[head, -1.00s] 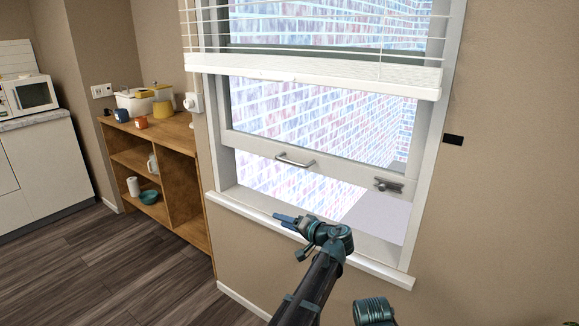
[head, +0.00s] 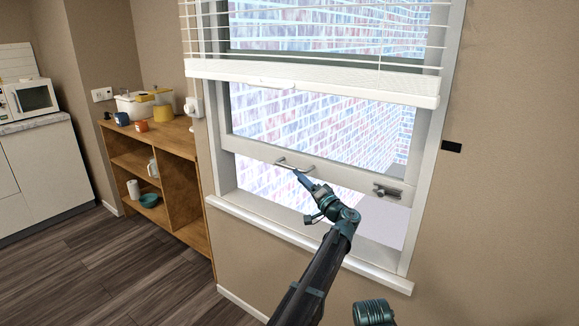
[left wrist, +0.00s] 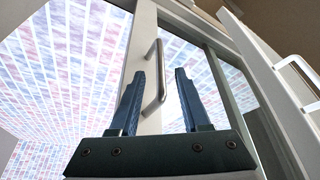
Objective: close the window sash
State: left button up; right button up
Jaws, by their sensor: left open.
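The window sash (head: 345,181) is raised, with an open gap between its bottom rail and the sill (head: 300,236). A silver bar handle (head: 281,161) sits on the rail; it also shows in the left wrist view (left wrist: 161,72). A metal latch (head: 388,191) is further right on the rail. My left gripper (head: 298,173) is open, its fingertips at the handle's right part, just below it in the picture. In the left wrist view the handle appears between the two open fingers (left wrist: 159,76); I cannot tell whether they touch it. My right gripper is out of view.
A white blind (head: 310,82) hangs over the upper window, its bottom rail above the sash handle. A wooden shelf unit (head: 165,180) with mugs and containers stands left of the window. A counter with a microwave (head: 35,96) is further left. The floor between is clear.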

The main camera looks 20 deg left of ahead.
aim_at(289, 167)
pick_arm(q)
jog(key=p+x, duration=0.1)
jog(key=x, duration=0.6)
jog(key=shift+a, duration=0.1)
grip_shut()
dwell(1.3)
